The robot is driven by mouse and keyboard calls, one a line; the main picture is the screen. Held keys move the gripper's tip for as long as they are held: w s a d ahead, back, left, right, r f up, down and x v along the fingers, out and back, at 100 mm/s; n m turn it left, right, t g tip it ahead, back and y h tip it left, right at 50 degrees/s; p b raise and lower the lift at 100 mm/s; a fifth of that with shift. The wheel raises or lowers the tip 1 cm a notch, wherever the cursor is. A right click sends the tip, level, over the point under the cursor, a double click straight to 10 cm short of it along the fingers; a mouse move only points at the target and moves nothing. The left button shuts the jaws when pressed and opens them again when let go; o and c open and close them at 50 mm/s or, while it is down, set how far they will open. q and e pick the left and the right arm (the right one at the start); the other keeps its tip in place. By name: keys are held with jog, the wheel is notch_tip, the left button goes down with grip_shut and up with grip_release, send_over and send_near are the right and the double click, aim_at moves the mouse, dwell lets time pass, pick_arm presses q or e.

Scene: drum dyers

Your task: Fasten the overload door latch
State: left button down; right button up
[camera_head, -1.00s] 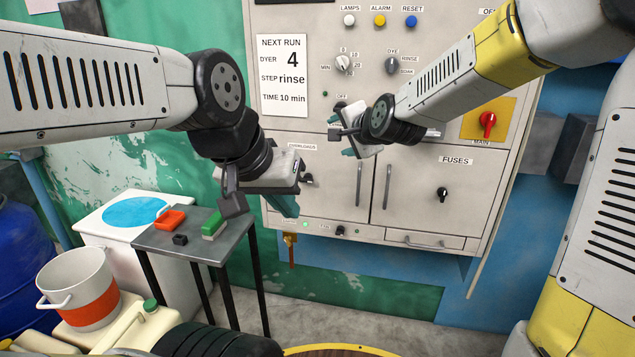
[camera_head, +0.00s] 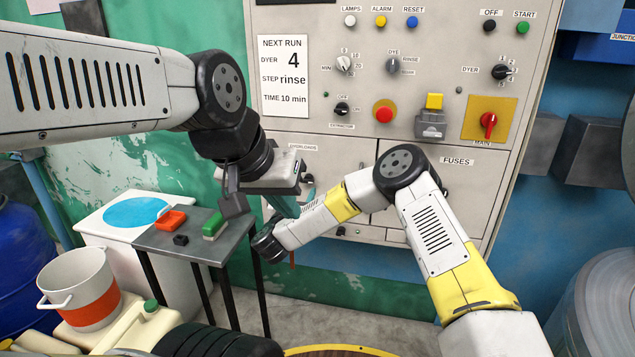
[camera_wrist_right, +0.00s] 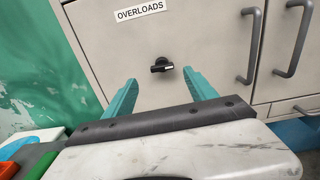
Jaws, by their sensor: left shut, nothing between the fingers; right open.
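The overload door (camera_wrist_right: 100,50) shows in the right wrist view under its OVERLOADS label and looks closed. Its latch (camera_wrist_right: 161,65) is a small black knob with its handle lying about horizontal. My right gripper (camera_wrist_right: 160,92) is open and empty, its teal fingers either side of the latch in the picture, apparently short of the door. My left gripper (camera_head: 285,205) is shut and empty in front of the door's lower left.
The fuses door (camera_head: 480,185) is to the right, with vertical bar handles (camera_wrist_right: 293,38) between the doors. The emergency button (camera_head: 383,112) and main switch (camera_head: 488,121) sit above.

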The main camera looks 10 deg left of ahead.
aim_at(307, 182)
jog(key=w, duration=0.7)
jog(key=shift+w+d+f, duration=0.2)
jog(key=shift+w+d, duration=0.05)
jog(key=shift+w, duration=0.05)
jog(key=c, duration=1.4)
